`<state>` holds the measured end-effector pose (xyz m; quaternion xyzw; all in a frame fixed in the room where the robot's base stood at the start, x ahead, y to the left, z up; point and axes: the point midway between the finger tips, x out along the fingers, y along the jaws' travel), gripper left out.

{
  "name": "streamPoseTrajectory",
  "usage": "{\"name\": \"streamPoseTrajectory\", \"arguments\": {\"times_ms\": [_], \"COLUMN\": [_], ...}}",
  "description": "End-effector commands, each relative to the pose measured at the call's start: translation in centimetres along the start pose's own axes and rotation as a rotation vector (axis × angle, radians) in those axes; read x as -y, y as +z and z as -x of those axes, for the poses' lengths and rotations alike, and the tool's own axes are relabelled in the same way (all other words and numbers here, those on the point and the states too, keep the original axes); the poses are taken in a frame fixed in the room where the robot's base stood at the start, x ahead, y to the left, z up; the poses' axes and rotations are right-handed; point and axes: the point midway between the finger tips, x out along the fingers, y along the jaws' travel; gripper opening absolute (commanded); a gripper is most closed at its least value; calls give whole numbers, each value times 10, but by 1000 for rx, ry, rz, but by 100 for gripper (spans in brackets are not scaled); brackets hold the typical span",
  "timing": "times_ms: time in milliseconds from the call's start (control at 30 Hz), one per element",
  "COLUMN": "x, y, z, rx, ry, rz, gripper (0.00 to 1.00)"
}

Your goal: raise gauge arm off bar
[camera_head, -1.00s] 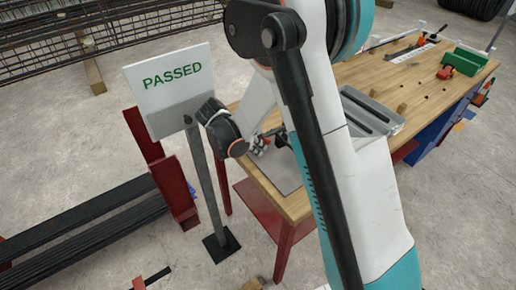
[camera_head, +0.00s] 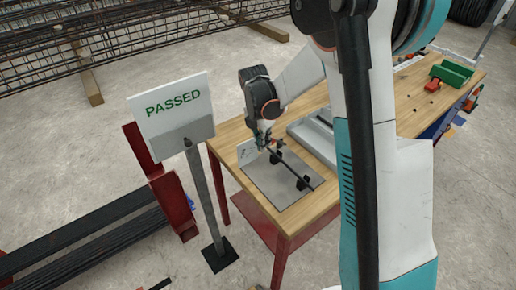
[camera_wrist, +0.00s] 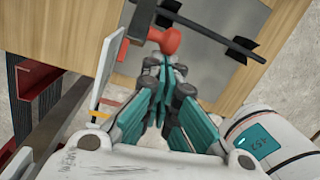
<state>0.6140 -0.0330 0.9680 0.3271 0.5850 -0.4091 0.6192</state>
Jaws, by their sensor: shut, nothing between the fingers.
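The gauge arm, seen as a red lever with a rounded red knob (camera_wrist: 169,40), is at the top of the wrist view, beside the dark bar (camera_wrist: 216,36). In the head view the bar (camera_head: 293,170) lies across black supports (camera_head: 303,183) on a grey plate (camera_head: 275,187). My gripper (camera_wrist: 160,64) is shut and empty, its fingertips just below the knob in the wrist view; I cannot tell whether they touch it. In the head view my gripper (camera_head: 262,137) points down at the bar's far end. The gauge arm's contact with the bar is unclear.
A small white panel (camera_wrist: 109,62) stands close to the left of my fingers. A PASSED sign (camera_head: 172,105) on a post stands left of the wooden table (camera_head: 232,132). A grey tray (camera_head: 312,135) and green bin (camera_head: 452,72) are farther right.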

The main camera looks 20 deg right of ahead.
Motion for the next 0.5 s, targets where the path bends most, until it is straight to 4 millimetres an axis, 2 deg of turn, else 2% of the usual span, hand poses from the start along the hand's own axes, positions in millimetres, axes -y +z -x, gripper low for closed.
{"name": "streamPoseTrajectory", "arguments": {"times_ms": [133,300,500], "x": [4,9,14], "y": [19,43,71], "z": [17,29,38], "rx": [1,-140,-133], "ry": [-1,24,22], "rz": [-3,3,5], "gripper": [0,0,0]}}
